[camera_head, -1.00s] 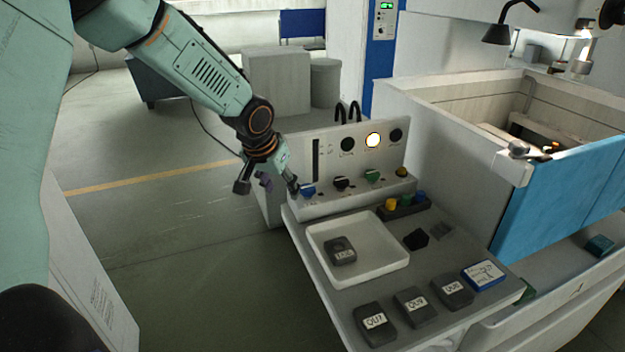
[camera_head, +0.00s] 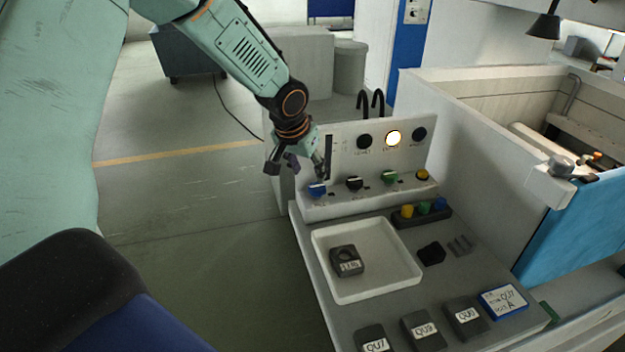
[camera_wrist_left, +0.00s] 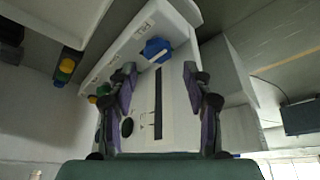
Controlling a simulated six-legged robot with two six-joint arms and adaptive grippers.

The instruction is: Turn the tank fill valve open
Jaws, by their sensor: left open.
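A white control panel (camera_head: 405,199) has a row of knobs on its sloped ledge. A blue knob (camera_head: 317,190) is at the left end, then a black knob (camera_head: 354,184), a green knob (camera_head: 390,177) and a yellow one (camera_head: 422,175). Their labels are too small to read, so I cannot tell which is the fill valve. My left gripper (camera_head: 297,168) is open and empty, just above and left of the blue knob. In the left wrist view the blue knob (camera_wrist_left: 157,49) lies ahead, between the spread fingers (camera_wrist_left: 160,75). My right gripper is not seen.
A white tray (camera_head: 328,285) holding a dark labelled block (camera_head: 347,261) lies in front of the panel. Several dark labelled blocks and a blue-edged card (camera_head: 503,301) lie nearer. A blue-fronted tank (camera_head: 575,225) stands at right. Open floor is left of the bench.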

